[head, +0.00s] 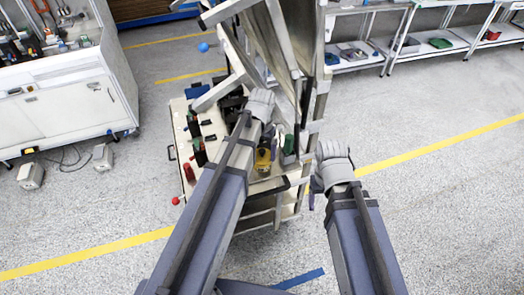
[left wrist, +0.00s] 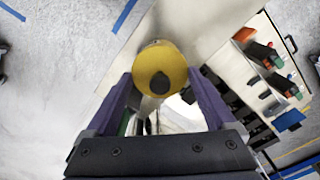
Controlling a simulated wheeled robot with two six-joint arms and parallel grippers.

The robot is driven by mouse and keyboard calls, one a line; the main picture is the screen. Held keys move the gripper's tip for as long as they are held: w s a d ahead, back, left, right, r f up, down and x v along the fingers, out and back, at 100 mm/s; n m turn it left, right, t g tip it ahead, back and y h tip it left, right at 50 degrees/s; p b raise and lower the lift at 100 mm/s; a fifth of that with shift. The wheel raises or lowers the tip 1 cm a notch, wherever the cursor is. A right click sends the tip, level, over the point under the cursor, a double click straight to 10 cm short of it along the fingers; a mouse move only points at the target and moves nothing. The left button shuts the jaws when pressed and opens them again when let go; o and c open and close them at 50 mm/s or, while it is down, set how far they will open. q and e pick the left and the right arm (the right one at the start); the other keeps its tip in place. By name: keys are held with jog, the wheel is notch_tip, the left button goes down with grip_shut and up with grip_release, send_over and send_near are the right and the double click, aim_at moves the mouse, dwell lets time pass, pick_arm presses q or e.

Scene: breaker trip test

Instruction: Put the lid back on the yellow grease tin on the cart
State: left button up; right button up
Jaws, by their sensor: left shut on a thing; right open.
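My left gripper (left wrist: 160,88) is shut on a round yellow piece with a dark knob, which looks like the lid (left wrist: 160,55) of the grease tin. The two fingers press on its opposite sides in the left wrist view. In the head view, yellow (head: 263,163) shows below my left gripper (head: 268,138), over the near part of the cart top (head: 185,135). I cannot tell there how much is lid and how much is tin, or whether they touch. My right gripper (head: 318,183) is open and empty, right of the cart; its fingers are partly hidden.
Red, green and black items stand along the cart's left side, with a dark blue item (left wrist: 289,120) among them. Tall grey panels (head: 275,45) rise at the back of the cart. A white workbench (head: 65,95) stands left and shelves (head: 440,45) back right. Floor right of the cart is clear.

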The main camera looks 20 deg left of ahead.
dwell(0.8)
pick_arm(q)
jog(key=o, duration=1)
jog(key=shift+r+p, duration=3.5)
jog(key=shift+p, duration=0.05)
grip_shut()
